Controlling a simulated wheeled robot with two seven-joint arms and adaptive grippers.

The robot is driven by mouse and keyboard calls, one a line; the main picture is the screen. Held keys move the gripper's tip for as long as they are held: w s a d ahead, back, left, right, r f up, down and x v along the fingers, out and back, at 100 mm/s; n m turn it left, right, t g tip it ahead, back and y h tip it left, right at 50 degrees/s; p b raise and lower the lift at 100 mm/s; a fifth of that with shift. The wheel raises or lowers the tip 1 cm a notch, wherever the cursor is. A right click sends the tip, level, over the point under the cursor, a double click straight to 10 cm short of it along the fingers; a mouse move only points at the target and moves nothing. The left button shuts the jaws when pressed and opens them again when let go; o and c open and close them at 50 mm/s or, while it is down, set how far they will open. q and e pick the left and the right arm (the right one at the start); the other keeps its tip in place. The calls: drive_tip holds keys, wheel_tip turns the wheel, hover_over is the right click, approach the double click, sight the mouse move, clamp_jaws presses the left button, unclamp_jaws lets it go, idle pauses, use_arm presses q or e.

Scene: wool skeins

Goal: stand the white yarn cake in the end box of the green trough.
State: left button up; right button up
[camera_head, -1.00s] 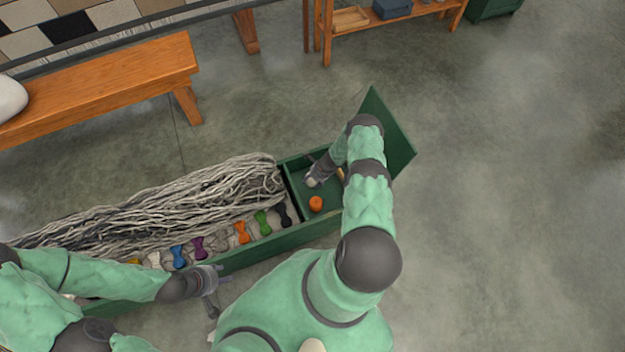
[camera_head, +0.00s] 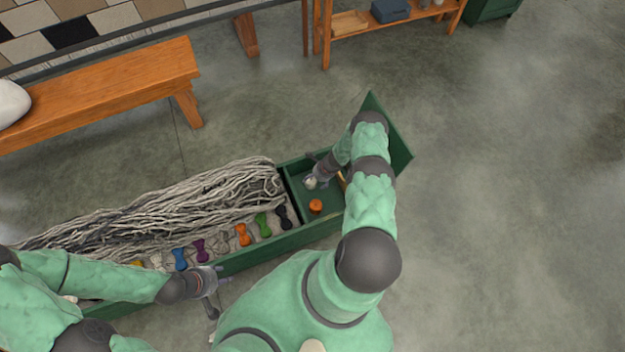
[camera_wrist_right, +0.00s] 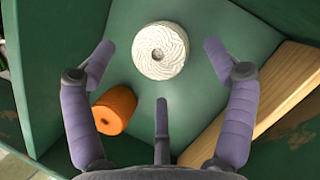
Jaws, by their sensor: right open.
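The white yarn cake (camera_head: 311,183) is in the end box of the green trough (camera_head: 329,223). In the right wrist view the cake (camera_wrist_right: 160,50) shows its round wound face and centre hole toward the camera, and it appears to stand on the green floor. My right gripper (camera_head: 317,172) is just beside and above it. In the wrist view its purple fingers (camera_wrist_right: 160,72) are spread open, apart from the cake, with nothing between them. My left gripper (camera_head: 213,288) is outside the trough's near side, its fingers apart and empty.
An orange piece (camera_head: 316,205) lies in the same box, and it shows in the wrist view (camera_wrist_right: 115,110). A wooden strip (camera_wrist_right: 275,95) is at the box's right. Grey skeins (camera_head: 170,205) and several coloured bundles fill the long compartment. A raised green lid (camera_head: 392,135) stands at the far end.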

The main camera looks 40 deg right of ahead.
drive_tip(key=p+v, duration=0.3)
drive_tip(key=v, duration=0.5)
drive_tip(key=shift+p, duration=0.3)
drive_tip(key=s+a+r+n+g, duration=0.1)
drive_tip(key=s+a+r+n, duration=0.3)
drive_tip(key=a+r+n, duration=0.3)
drive_tip(key=s+a+r+n+g+y, duration=0.1)
drive_tip(key=s+a+r+n, duration=0.4)
drive_tip(key=a, duration=1)
drive_tip(key=s+a+r+n+g, duration=0.1)
drive_tip(key=s+a+r+n, duration=0.4)
drive_tip(key=a+r+n, duration=0.6)
drive_tip(key=a+n, duration=0.1)
drive_tip(key=n, duration=0.2)
drive_tip(key=shift+r, duration=0.25)
